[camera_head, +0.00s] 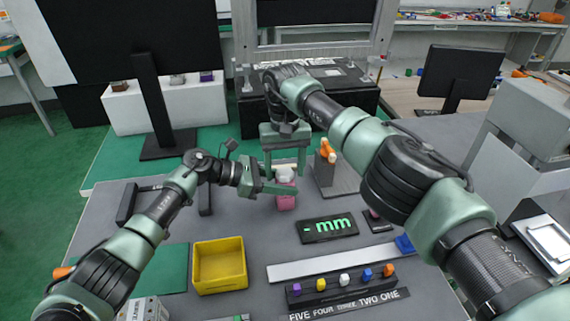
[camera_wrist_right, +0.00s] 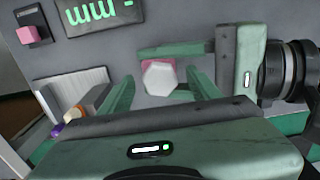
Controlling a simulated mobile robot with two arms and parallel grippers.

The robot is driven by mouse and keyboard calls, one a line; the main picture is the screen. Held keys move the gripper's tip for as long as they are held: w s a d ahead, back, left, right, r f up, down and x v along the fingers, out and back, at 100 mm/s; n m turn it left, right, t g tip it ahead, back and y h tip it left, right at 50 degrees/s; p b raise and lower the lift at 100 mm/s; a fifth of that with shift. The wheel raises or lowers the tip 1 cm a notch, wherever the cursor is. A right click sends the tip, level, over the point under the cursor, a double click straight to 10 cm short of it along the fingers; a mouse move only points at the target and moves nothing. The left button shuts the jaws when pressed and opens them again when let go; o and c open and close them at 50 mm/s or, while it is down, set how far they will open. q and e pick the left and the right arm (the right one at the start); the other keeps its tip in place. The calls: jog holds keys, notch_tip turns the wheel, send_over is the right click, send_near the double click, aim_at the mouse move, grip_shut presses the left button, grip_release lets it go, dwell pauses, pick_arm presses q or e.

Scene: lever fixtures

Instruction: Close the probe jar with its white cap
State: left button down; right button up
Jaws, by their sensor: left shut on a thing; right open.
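The probe jar (camera_head: 286,201) is pink and stands upright on the grey table. My left gripper (camera_head: 284,188) is shut on it from the left. The white cap (camera_head: 285,174) is at the top of the jar; I cannot tell how firmly it sits. In the right wrist view the cap (camera_wrist_right: 158,77) looks like a white hexagon over the pink jar (camera_wrist_right: 147,65). My right gripper (camera_head: 285,167) points down from above, open, with one finger on each side of the cap. Its fingers (camera_wrist_right: 160,88) stand apart from the cap in the wrist view.
A display reading "mm" (camera_head: 327,228) lies right of the jar. A yellow bin (camera_head: 219,265) is at front left. A rack of coloured pegs (camera_head: 345,284) is at the front. An orange-handled lever fixture (camera_head: 328,152) stands close behind the jar, to the right.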

grip_shut()
jog(key=m, duration=0.3)
grip_release()
jog(key=shift+r, duration=0.1)
